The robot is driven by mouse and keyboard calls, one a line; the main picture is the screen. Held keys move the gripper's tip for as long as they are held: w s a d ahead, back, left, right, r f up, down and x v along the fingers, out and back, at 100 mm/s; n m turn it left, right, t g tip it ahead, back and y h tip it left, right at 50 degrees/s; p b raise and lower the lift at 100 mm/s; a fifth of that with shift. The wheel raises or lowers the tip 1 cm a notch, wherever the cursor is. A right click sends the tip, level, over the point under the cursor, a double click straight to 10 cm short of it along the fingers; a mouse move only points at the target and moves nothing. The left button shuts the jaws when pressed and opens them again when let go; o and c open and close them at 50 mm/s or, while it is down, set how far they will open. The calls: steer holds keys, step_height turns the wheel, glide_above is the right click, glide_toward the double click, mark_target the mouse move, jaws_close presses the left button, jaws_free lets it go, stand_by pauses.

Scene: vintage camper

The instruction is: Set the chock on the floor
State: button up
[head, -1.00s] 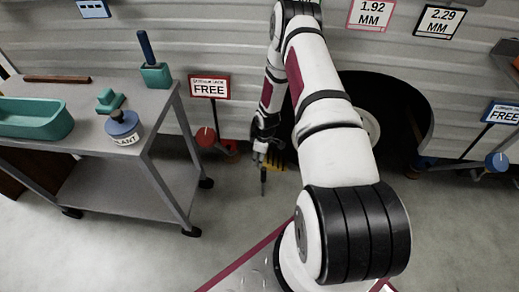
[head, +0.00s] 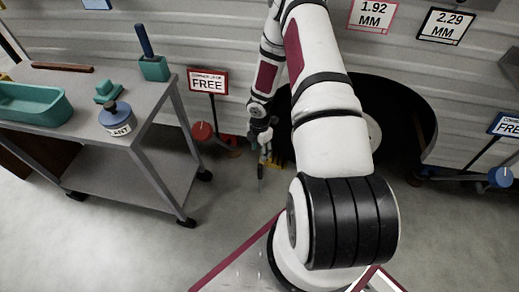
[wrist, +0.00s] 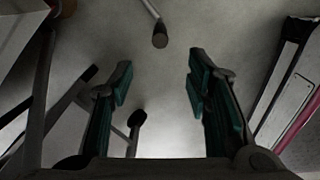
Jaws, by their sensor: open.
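My gripper (head: 262,165) hangs low over the floor beside the wheel arch in the head view, small and partly hidden by its own wrist. In the wrist view my gripper (wrist: 160,95) has its two teal-padded fingers wide apart, with bare floor between them and nothing held. A yellow patch (head: 278,161) shows on the floor just behind and right of the gripper in the head view. It may be the chock, but it is mostly hidden and I cannot tell its shape or whether the gripper touches it.
A grey trolley (head: 140,104) stands left, with a teal tray (head: 35,104), a teal block (head: 108,91) and a blue-topped jar (head: 117,121). A red knob (head: 203,131) stands by the wall. A dark wheel arch (head: 405,115) is at right. The floor between trolley and base is clear.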

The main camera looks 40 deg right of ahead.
mark_target(260, 166)
step_height(260, 166, down, 14)
steer(key=b, duration=0.5)
steer(key=shift+c, duration=0.4)
steer(key=shift+r, duration=0.1)
jaws_close()
